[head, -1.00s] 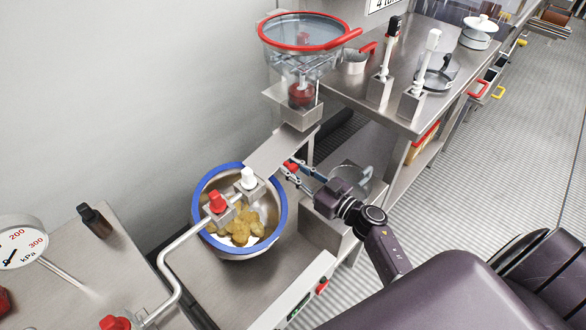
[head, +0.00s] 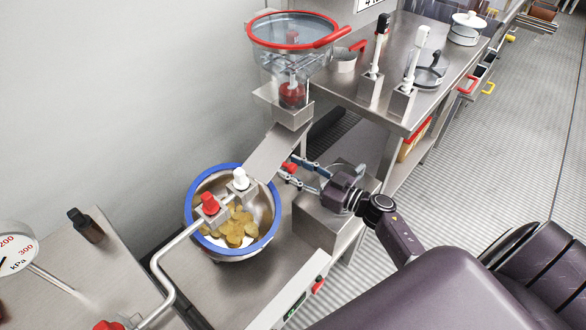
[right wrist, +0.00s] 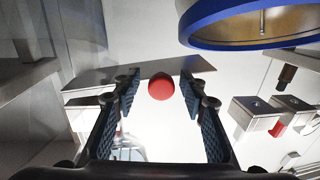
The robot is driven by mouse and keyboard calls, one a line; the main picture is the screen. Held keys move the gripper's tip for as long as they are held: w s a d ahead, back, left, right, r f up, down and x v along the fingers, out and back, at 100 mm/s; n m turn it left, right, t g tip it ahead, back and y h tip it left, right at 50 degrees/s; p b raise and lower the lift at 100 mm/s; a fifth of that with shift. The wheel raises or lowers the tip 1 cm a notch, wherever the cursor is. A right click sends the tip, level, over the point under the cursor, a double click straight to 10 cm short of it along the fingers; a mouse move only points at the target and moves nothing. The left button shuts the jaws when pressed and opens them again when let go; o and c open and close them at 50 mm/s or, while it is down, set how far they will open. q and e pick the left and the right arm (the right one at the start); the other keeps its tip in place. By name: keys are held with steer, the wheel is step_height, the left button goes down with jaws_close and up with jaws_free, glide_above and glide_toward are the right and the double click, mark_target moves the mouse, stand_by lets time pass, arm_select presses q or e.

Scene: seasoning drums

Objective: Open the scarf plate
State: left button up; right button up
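The scarf plate seems to be the flat grey metal plate (head: 270,153) that slopes from under the clear hopper to the drum. A red knob (head: 289,167) sits at its right side. My right gripper (head: 297,171) is open at the knob, with one finger on each side. In the right wrist view the red knob (right wrist: 161,87) lies between the open fingertips (right wrist: 161,80), with a gap to each pad. The plate (right wrist: 105,78) shows behind it as a grey strip. My left gripper is not in view.
The blue-rimmed drum (head: 276,222) holds yellow-brown pieces. Red and white taps (head: 209,204) stand over its rim. The clear hopper with a red ring (head: 262,40) is above the plate. A steel box (head: 318,225) is below my right gripper. Floor at the right is clear.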

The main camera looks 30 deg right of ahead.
steer(key=shift+s, duration=0.1)
steer(key=v, duration=1.1)
steer(key=shift+s+d, duration=0.2)
steer(key=shift+s, duration=0.1)
steer(key=shift+c, duration=0.7)
steer(key=shift+a, duration=0.2)
steer(key=c, duration=0.5)
steer(key=shift+a+n+t+h+p, duration=0.4)
steer(key=shift+a+n+t+h, duration=0.15)
steer(key=shift+n, duration=0.35)
jaws_close()
steer(key=s+a+n+h+p, duration=0.1)
steer(key=a+n+h+p, duration=0.2)
steer(key=a+n+h, duration=0.65)
steer(key=w+d+n+y+p, duration=0.1)
steer(key=w+d+y, duration=0.1)
steer(key=w, duration=0.8)
steer(key=shift+t+p, duration=0.3)
steer(key=shift+t, duration=0.15)
